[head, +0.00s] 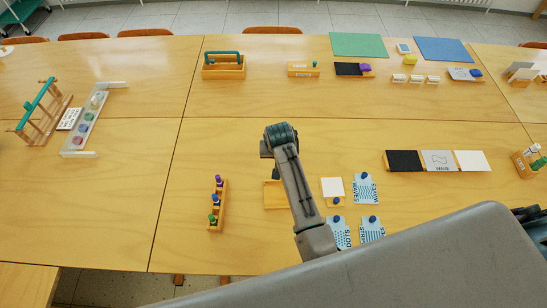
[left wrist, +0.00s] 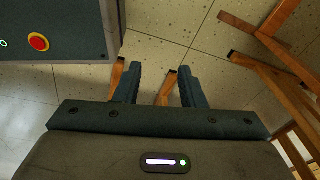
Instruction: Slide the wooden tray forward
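A small wooden tray (head: 273,197) lies on the near middle of the table in the head view. My right arm crosses in front of it and hides its right part. My right gripper (head: 272,170) points down at the tray's far edge. A dark piece shows there, and I cannot tell whether it is a fingertip or a knob. Whether they touch is unclear. My left gripper (left wrist: 158,80) is open and empty above the floor in the left wrist view. It is not in the head view.
A wooden rack (head: 218,207) with coloured knobbed pieces stands left of the tray. A white card (head: 332,187) and blue pattern cards (head: 366,189) lie right of it. A wooden caddy (head: 223,68) stands far back. The table between caddy and tray is clear.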

